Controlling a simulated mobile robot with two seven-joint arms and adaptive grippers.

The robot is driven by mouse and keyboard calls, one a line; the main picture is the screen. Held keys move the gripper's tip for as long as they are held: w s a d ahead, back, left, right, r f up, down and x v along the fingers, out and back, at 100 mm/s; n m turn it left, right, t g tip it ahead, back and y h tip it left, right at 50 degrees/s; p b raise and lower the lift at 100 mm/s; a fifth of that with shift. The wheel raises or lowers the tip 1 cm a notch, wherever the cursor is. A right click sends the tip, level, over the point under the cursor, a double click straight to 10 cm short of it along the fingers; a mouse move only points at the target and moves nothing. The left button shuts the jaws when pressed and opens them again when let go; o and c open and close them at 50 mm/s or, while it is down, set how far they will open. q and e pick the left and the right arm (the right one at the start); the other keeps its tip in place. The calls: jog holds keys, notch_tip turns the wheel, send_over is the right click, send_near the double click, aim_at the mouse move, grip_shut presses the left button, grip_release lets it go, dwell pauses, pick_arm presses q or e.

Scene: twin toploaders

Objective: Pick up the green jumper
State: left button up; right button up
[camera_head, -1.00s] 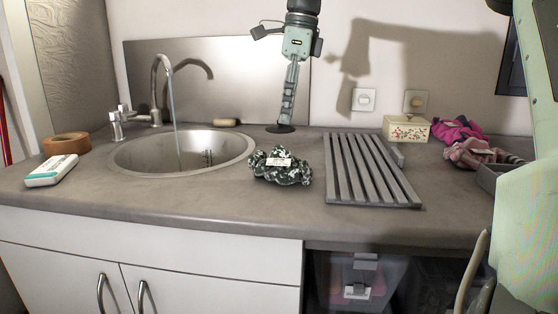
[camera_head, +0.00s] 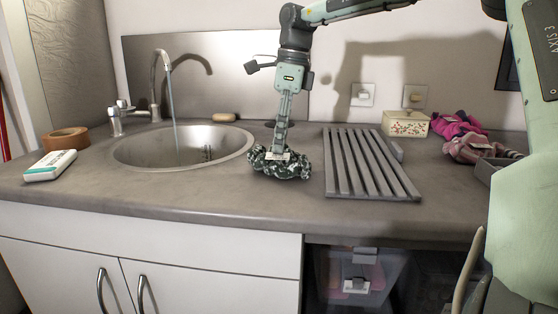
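The green jumper (camera_head: 292,171) is a crumpled dark green and white patterned bundle with a pale label on top. It lies on the grey worktop, just right of the sink. My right gripper (camera_head: 281,151) points down from above, with its fingertips at the top of the bundle, by the label. Its fingers are seen edge-on as one narrow strip, so I cannot tell whether they are open or shut, or whether they grip the cloth. My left gripper is not in view.
The sink (camera_head: 128,158) with running tap is left of the jumper. A slatted grey rack (camera_head: 370,170) lies close on its right. A floral box (camera_head: 406,124) and pink clothes (camera_head: 458,126) are at the back right. Brown tape (camera_head: 66,141) and a white packet (camera_head: 50,166) sit left.

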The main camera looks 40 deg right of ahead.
grip_shut()
